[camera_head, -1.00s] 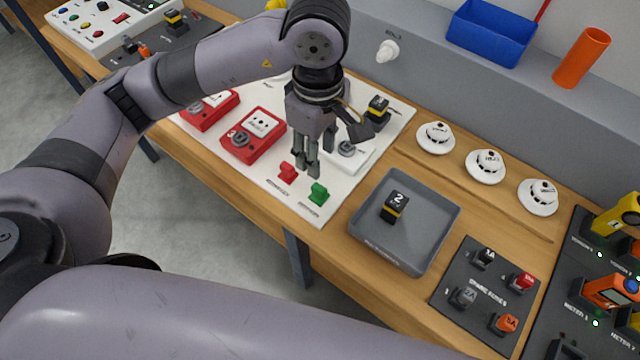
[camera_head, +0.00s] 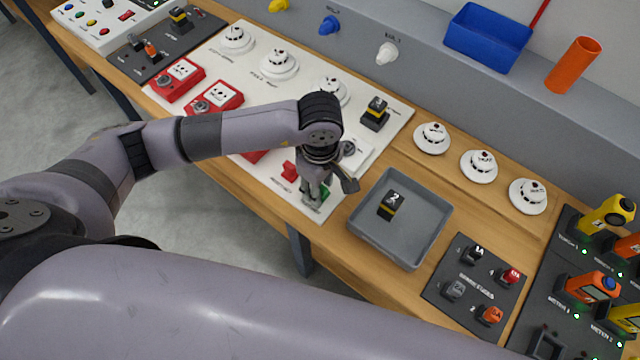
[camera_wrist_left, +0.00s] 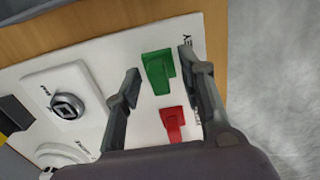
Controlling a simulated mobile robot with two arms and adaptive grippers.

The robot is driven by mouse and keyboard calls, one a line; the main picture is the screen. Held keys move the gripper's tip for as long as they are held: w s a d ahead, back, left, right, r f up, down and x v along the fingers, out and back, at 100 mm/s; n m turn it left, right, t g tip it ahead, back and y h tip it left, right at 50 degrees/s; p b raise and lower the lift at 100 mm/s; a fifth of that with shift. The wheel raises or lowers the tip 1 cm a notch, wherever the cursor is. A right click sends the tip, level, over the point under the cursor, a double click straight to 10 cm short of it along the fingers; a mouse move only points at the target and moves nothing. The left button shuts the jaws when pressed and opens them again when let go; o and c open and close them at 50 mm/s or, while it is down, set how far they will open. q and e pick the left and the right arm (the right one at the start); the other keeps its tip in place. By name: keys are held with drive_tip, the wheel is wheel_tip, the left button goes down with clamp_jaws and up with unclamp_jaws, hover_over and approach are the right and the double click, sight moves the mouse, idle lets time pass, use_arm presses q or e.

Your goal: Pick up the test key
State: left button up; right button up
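A green key (camera_wrist_left: 158,72) and a red key (camera_wrist_left: 173,123) stand side by side on the white panel (camera_wrist_left: 105,50). Lettering beside the green one ends in "KEY"; I cannot read which is the test key. In the head view the red key (camera_head: 289,170) shows left of my left gripper (camera_head: 312,205), and the green key (camera_head: 325,191) is partly hidden behind it. In the wrist view my left gripper (camera_wrist_left: 159,66) is open, a finger on each side of the green key. It appears empty; contact cannot be told. My right gripper is not in view.
Red call-point boxes (camera_head: 180,79) and white detectors (camera_head: 279,64) share the panel. A dark board with small coloured pieces (camera_head: 437,268) lies further right.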

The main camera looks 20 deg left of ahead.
use_arm(q)
clamp_jaws()
idle(0.4)
